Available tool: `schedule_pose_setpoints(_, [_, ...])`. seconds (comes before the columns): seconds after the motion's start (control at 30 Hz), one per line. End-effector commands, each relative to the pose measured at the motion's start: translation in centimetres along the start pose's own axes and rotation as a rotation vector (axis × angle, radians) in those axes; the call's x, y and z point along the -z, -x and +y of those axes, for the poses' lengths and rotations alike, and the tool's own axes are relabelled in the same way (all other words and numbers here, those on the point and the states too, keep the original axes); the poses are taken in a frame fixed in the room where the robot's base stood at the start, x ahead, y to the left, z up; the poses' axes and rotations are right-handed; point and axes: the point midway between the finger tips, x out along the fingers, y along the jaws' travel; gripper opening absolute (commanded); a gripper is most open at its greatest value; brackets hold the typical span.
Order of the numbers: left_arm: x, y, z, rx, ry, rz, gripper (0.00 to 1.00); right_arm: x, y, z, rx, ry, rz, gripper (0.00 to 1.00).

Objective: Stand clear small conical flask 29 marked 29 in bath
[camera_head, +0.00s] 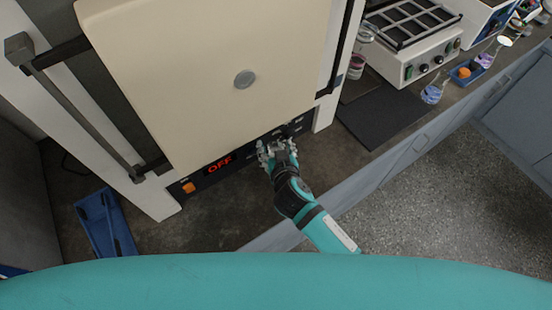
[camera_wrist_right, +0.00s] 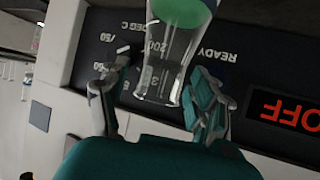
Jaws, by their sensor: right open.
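My right gripper (camera_head: 272,150) is open in front of the dark control panel below the cream door. In the right wrist view, its fingers (camera_wrist_right: 158,100) stand either side of a clear glass vessel (camera_wrist_right: 166,68) with green at its far end. I cannot tell whether they touch it, and I read no 29 on it. A conical flask with a bluish tint (camera_head: 432,92) stands at the counter's right edge; its marking is too small to read. A white unit with a black grid top (camera_head: 440,50), possibly the bath, stands at the back right. My left gripper is out of view.
The large cabinet (camera_head: 205,75) with its OFF display (camera_head: 219,164) fills the left and middle. A dark mat (camera_head: 385,112) lies bare to its right. A blue tray (camera_head: 465,72) and a purple flask (camera_head: 487,58) stand far right. A blue rack (camera_head: 105,222) lies lower left.

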Motion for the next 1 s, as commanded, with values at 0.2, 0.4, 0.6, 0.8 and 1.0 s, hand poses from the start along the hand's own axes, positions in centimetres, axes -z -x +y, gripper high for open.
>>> schedule_pose_setpoints(0.2, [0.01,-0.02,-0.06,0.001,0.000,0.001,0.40,-0.01,0.03,-0.01,0.000,0.000,0.000,0.52])
schedule_pose_setpoints(0.4, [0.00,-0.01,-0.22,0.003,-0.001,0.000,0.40,-0.02,0.04,-0.01,0.000,0.000,0.000,0.25])
schedule_pose_setpoints(0.6, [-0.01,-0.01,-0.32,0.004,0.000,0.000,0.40,-0.03,0.04,0.00,0.000,0.000,0.000,0.00])
schedule_pose_setpoints(0.8, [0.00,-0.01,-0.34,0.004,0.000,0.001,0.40,0.03,0.05,0.00,0.000,0.001,0.001,0.00])
schedule_pose_setpoints(1.0, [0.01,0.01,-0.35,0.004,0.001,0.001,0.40,0.00,0.04,0.03,-0.001,0.001,0.000,0.00])
